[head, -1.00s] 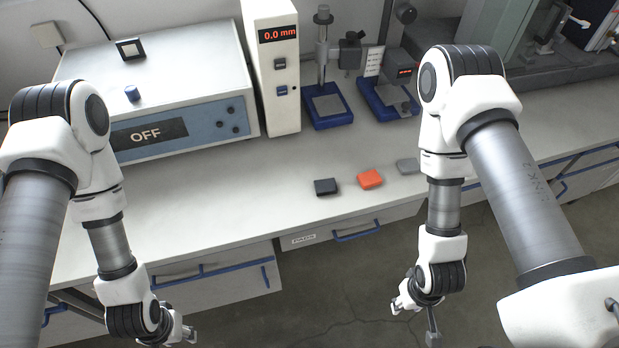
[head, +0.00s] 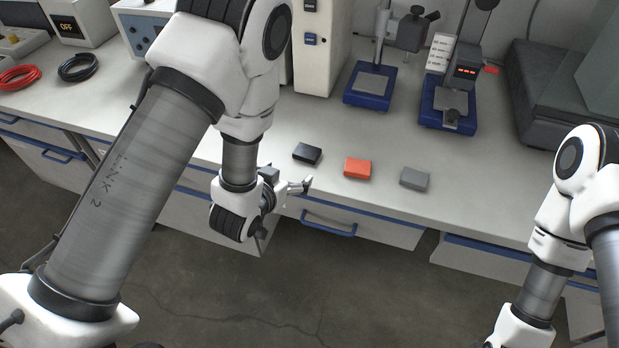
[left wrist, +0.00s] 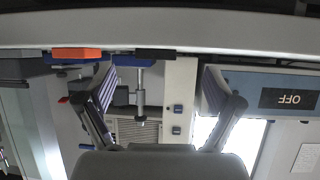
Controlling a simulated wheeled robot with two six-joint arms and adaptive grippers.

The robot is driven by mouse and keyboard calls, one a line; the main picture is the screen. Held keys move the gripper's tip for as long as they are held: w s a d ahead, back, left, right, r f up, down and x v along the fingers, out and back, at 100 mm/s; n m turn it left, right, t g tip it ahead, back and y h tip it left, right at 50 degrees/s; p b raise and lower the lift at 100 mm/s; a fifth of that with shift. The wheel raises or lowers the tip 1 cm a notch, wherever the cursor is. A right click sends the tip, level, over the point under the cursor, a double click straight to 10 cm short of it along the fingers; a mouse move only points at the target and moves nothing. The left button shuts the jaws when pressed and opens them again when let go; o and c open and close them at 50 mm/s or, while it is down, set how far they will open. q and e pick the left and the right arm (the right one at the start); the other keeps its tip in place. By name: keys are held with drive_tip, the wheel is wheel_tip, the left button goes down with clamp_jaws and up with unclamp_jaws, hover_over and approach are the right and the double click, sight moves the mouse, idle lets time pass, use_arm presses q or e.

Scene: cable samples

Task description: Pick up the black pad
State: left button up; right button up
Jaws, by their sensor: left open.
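The black pad (head: 307,153) lies flat near the front edge of the worktop, left of the orange pad (head: 358,168) and the grey pad (head: 414,179). My left gripper (head: 303,185) is open and empty at the worktop's front edge, just on the near side of the black pad and apart from it. In the upside-down left wrist view, the black pad (left wrist: 155,54) shows as a thin dark strip beyond the spread fingers (left wrist: 160,92), with the orange pad (left wrist: 76,53) beside it. My right gripper is out of view; only its arm shows.
Behind the pads stand two blue-based instruments (head: 369,101) (head: 428,118) and a tall white unit (head: 322,70). A red cable coil (head: 18,78) and a black one (head: 78,67) lie at the far left. Drawers with blue handles (head: 328,224) sit below. The worktop around the pads is clear.

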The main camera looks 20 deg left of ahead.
sight(306, 152)
use_arm(q)
drive_tip(key=shift+w+d+r+t, duration=0.1)
drive_tip(key=shift+w+r+t, duration=0.2)
drive_tip(key=shift+w, duration=0.35)
drive_tip(key=shift+w+d+r+t, duration=0.1)
drive_tip(key=shift+w+r+t, duration=0.15)
drive_tip(key=shift+w, duration=0.35)
drive_tip(key=x, duration=0.3)
drive_tip(key=p+x, duration=0.1)
drive_tip(key=x, duration=0.1)
drive_tip(key=shift+w+d, duration=0.2)
drive_tip(key=shift+d, duration=0.15)
drive_tip(key=shift+w+f, duration=0.2)
drive_tip(key=shift+w, duration=0.25)
drive_tip(key=shift+s, duration=0.1)
drive_tip(key=c, duration=1.2)
